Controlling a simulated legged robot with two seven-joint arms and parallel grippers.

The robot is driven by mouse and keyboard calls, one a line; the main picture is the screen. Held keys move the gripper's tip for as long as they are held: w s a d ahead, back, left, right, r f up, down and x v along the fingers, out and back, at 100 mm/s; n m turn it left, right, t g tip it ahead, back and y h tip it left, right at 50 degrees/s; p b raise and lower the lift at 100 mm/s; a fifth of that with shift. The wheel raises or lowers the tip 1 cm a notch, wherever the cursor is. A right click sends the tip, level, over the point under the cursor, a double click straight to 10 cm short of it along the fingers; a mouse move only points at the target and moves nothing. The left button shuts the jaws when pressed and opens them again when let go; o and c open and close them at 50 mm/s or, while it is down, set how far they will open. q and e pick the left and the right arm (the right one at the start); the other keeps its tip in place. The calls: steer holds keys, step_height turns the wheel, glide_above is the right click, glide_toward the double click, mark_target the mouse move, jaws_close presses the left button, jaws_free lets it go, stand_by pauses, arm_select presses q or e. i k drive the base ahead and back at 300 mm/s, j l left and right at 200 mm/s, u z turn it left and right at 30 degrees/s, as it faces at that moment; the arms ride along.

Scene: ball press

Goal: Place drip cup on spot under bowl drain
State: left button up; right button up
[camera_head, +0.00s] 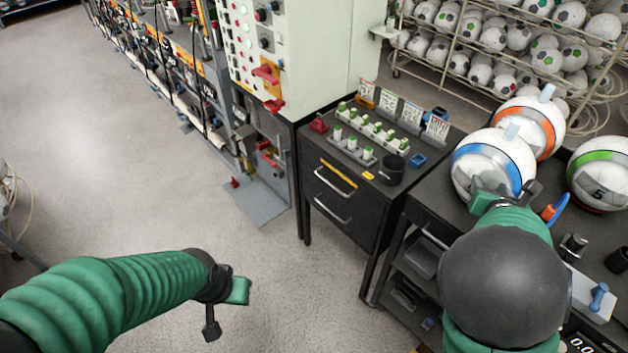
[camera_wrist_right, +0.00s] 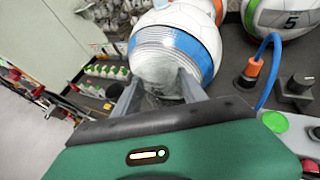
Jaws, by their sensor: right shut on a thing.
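My right gripper (camera_head: 487,188) reaches over the right-hand bench, close to the blue-banded ball. In the right wrist view, its two grey fingers (camera_wrist_right: 158,88) are shut on a clear ribbed cup (camera_wrist_right: 160,58), which looks like the drip cup. The cup is in front of the blue-banded ball (camera_head: 490,165), and I cannot tell whether they touch. The bowl drain and the spot under it are not clearly visible.
An orange-banded ball (camera_head: 535,120) and a green-banded ball (camera_head: 598,172) stand on the right bench. Knobs (camera_head: 573,246) and a blue hose (camera_head: 558,208) are near the right arm. A black cup (camera_head: 391,169) stands on the dark cabinet (camera_head: 345,195). Floor at left is free.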

mark_target(258, 192)
steer(key=i+j, duration=0.2)
steer(key=j, duration=0.15)
steer(key=i+j+z, duration=0.1)
steer(key=j, duration=0.25)
steer(key=i+j, duration=0.3)
steer(key=i+j+z, duration=0.1)
steer(key=j, duration=0.35)
steer(key=i+j, duration=0.3)
steer(key=i+j+z, duration=0.1)
steer(key=j, duration=0.35)
steer(key=i, duration=0.1)
